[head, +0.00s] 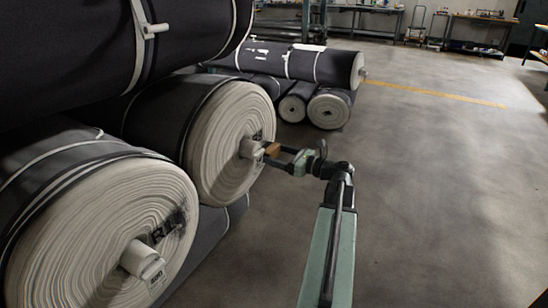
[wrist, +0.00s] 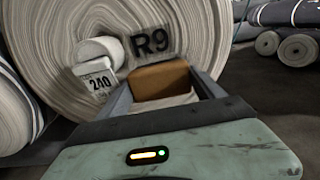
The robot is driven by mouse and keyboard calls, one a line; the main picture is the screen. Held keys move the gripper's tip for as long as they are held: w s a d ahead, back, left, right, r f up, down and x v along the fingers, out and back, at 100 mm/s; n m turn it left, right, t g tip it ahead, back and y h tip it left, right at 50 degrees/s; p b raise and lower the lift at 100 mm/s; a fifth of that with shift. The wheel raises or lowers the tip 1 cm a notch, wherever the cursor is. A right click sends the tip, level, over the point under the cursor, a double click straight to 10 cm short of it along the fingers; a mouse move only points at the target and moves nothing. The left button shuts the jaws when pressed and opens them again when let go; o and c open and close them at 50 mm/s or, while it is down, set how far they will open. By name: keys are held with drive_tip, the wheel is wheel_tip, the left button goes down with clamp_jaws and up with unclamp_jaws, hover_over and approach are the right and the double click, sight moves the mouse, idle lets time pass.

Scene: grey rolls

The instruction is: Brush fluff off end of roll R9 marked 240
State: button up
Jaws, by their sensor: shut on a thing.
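Roll R9 (wrist: 205,30) fills the upper part of the wrist view, its pale layered end facing me. It carries a black "R9" mark and a white tag (wrist: 98,84) reading 240 beside its core (wrist: 98,50). In the head view, roll R9 (head: 222,160) is the middle roll in the stack. My gripper (head: 272,153) is close in front of its end, near the core. It is shut on a brown block-shaped brush (wrist: 160,80), with pale material showing below the brown part. I cannot tell whether the brush touches the roll. No fluff can be made out.
Another large roll (head: 95,235) lies at the near left, and one (head: 70,45) lies above. More rolls (head: 330,108) lie on the floor behind. The floor (head: 430,180) to the right is clear, with a yellow line (head: 440,94). Workbenches (head: 475,30) stand at the back.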

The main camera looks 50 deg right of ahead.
drive_tip(key=shift+x, duration=0.9)
drive_tip(key=shift+d, duration=0.1)
drive_tip(key=shift+w+d, duration=0.2)
drive_tip(key=shift+d, duration=0.8)
drive_tip(key=shift+w+d, duration=0.25)
drive_tip(key=shift+d, duration=0.7)
drive_tip(key=shift+d, duration=0.1)
drive_tip(key=shift+w+d, duration=0.2)
drive_tip(key=shift+d, duration=0.45)
drive_tip(key=shift+w+d, duration=0.2)
drive_tip(key=shift+d, duration=0.45)
drive_tip(key=shift+w+d, duration=0.2)
drive_tip(key=shift+d, duration=0.4)
drive_tip(key=shift+s+a, duration=0.1)
drive_tip(key=shift+s+a, duration=0.35)
drive_tip(key=shift+a, duration=1)
drive_tip(key=shift+s+a, duration=0.35)
drive_tip(key=shift+a, duration=0.95)
drive_tip(key=shift+s+a, duration=0.3)
drive_tip(key=shift+a, duration=1.05)
